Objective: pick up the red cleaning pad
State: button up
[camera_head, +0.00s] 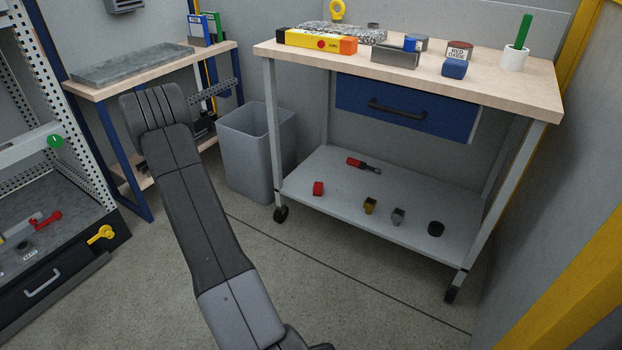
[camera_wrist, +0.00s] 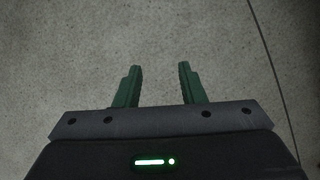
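A small red block (camera_head: 318,188), which looks like the red cleaning pad, lies on the grey lower shelf (camera_head: 345,210) of the wheeled cart, near its front left. My gripper (camera_wrist: 159,86) shows in the wrist view with its two green fingers apart and nothing between them. Only bare concrete floor shows beyond the fingers. The red block is not in the wrist view. In the head view only my dark arm shows, left of the cart; the gripper itself cannot be made out there.
Above hangs a blue drawer (camera_head: 405,108) under the wooden top (camera_head: 500,88). A grey bin (camera_head: 258,150) stands left of the cart.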

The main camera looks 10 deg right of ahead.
aim_at(317, 189)
jog(key=i+j+z, duration=0.15)
jog(key=i+z, duration=0.25)
jog(key=i+j+z, duration=0.4)
jog(key=i+z, duration=0.1)
jog(key=z, duration=0.55)
jog(key=i+l, duration=0.05)
